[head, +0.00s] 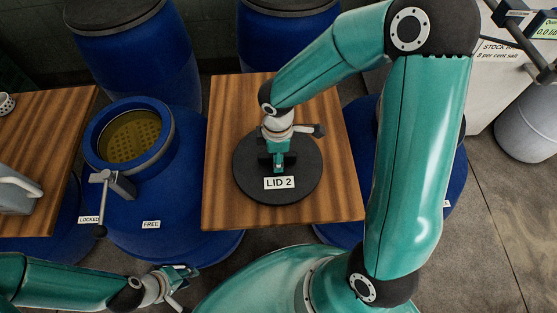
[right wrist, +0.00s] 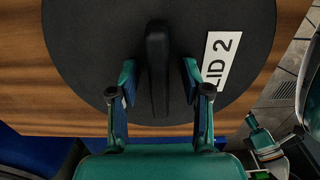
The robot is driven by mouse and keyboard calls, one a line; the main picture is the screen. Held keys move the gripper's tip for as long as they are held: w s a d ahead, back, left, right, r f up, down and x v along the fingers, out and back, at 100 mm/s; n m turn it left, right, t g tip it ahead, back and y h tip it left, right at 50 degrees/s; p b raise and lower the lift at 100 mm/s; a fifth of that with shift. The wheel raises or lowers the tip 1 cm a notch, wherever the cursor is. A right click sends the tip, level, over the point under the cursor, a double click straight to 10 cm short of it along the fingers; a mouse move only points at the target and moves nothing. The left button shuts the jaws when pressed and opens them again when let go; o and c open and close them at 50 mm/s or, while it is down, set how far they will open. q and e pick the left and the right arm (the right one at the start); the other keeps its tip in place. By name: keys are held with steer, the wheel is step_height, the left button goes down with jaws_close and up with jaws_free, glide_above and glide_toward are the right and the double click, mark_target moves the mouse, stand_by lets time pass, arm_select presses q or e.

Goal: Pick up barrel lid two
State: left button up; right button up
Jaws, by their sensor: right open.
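Barrel lid two (head: 250,185) is a round black disc labelled "LID 2", lying flat on a wooden table (head: 222,215). In the right wrist view the lid (right wrist: 85,60) has a raised black bar handle (right wrist: 157,50) across its middle. My right gripper (head: 279,165) is over the lid. In the right wrist view its fingers (right wrist: 158,85) are open, one on each side of the handle, with a gap on both sides. My left gripper (head: 180,285) is low at the left, away from the lid, its fingers apart and empty.
An open blue barrel (head: 165,205) with a yellowish mesh inside and a lever clamp (head: 112,185) stands left of the table, with "FREE" and "LOCKED" labels. Closed blue barrels (head: 130,60) stand behind. Another wooden table (head: 45,130) holds a grey jug (head: 18,198).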

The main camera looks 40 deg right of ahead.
steer(key=shift+f, duration=0.15)
steer(key=shift+s, duration=0.1)
jaws_close()
stand_by(0.3)
